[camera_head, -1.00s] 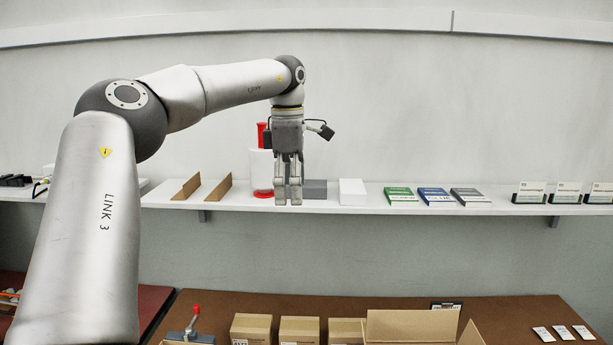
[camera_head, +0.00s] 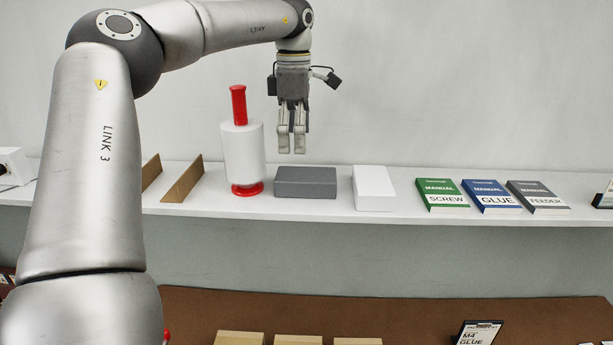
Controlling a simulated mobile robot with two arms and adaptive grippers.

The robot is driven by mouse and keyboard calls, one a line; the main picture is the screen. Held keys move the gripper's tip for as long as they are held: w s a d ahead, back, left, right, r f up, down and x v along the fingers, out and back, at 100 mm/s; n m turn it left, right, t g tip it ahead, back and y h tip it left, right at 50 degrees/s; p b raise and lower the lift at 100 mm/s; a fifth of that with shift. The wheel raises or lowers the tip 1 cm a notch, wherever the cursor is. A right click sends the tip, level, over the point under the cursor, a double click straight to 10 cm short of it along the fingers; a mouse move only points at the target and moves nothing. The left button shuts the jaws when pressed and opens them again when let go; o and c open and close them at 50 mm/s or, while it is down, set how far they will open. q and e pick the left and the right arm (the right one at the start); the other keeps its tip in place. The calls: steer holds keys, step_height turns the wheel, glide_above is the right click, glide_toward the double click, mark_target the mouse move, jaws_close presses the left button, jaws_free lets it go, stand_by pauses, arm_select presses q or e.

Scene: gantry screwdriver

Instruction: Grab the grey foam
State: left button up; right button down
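The grey foam (camera_head: 306,184) is a dark grey block lying on the white wall shelf. It sits between the white roll with red ends and a white block. My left gripper (camera_head: 291,148) points down above the grey foam, with a gap between its fingertips and the block. Its fingers look slightly apart and nothing shows between them. My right gripper is not in view.
On the shelf (camera_head: 390,213), a tall white roll with a red handle (camera_head: 242,155) stands just left of the foam and a white block (camera_head: 374,188) just right. Manuals (camera_head: 442,195) lie further right, cardboard pieces (camera_head: 183,180) further left. Boxes (camera_head: 298,340) stand on the brown table below.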

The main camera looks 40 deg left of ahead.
mark_target(298, 173)
arm_select(q)
steer(key=f, duration=0.3)
steer(key=shift+s+d+f, duration=0.15)
steer(key=shift+s+d, duration=0.05)
steer(key=shift+s, duration=0.05)
steer(key=shift+w+a+f+p, duration=0.15)
steer(key=shift+f+p, duration=0.15)
steer(key=shift+f, duration=0.05)
steer(key=shift+w+f, duration=0.1)
steer(key=shift+f, duration=0.25)
steer(key=f+p, duration=0.1)
steer(key=f, duration=0.1)
steer(key=d+f+p, duration=0.1)
steer(key=shift+f, duration=0.4)
steer(key=shift+a+f, duration=0.1)
steer(key=shift+f, duration=0.2)
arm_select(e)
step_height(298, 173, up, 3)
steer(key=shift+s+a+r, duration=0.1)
arm_select(q)
steer(key=c, duration=0.7)
steer(key=shift+c, duration=0.4)
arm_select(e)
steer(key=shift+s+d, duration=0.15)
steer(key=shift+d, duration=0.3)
